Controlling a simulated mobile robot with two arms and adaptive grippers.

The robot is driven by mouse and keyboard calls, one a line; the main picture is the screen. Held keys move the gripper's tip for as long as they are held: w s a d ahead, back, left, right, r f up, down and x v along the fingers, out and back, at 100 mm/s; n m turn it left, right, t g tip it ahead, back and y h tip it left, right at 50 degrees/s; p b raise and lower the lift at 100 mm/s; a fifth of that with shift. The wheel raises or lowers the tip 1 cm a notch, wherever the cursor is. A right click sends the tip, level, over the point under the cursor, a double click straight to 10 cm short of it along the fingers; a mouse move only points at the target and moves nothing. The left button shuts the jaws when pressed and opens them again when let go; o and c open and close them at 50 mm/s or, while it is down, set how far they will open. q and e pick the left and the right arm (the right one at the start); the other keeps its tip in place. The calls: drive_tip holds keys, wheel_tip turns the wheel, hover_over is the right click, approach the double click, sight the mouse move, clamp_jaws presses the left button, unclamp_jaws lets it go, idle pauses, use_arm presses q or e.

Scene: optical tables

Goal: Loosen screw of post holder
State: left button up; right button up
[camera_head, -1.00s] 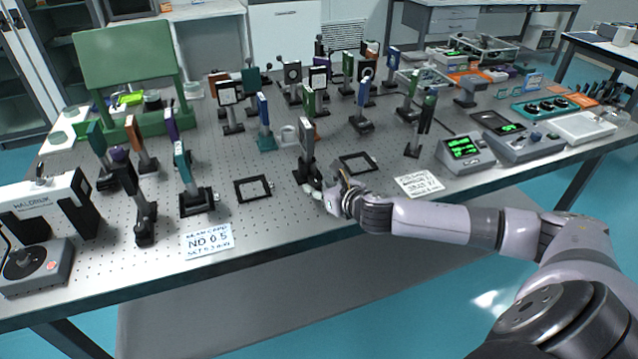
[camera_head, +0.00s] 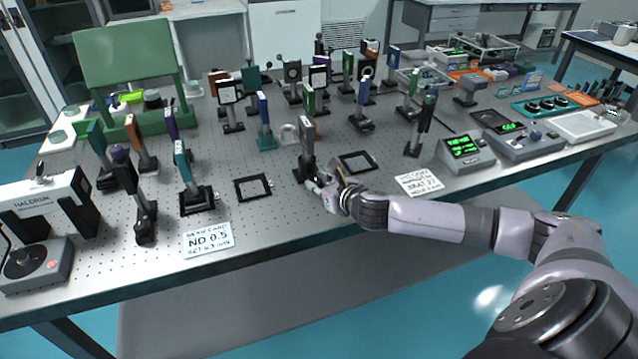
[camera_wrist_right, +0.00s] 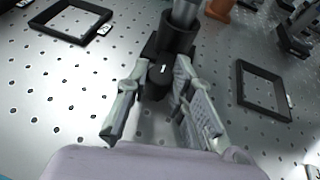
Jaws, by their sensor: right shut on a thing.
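In the head view my right gripper (camera_head: 322,187) is low at the foot of the holder. My left gripper is not in view.
Empty black square frames lie flat on either side, one left (camera_head: 253,188) and one right (camera_head: 357,162). A card (camera_head: 418,183) lies to the right and another (camera_head: 208,240) to the left near the front edge. Several other posted optics stand behind and left.

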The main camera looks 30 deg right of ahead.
clamp_jaws()
drive_tip(key=shift+a+r+h+p, duration=0.1)
drive_tip(key=shift+h+p, duration=0.2)
drive_tip(key=shift+p, duration=0.1)
drive_tip(key=shift+a+r+m+h+p, duration=0.1)
drive_tip(key=shift+m+h+p, duration=0.7)
drive_tip(key=shift+m+p, duration=0.1)
drive_tip(key=shift+m+g+h+p, duration=0.45)
drive_tip(key=shift+m+h, duration=0.25)
drive_tip(key=shift+h, duration=0.1)
drive_tip(key=shift+f, duration=0.2)
drive_tip(key=o, duration=0.9)
unclamp_jaws()
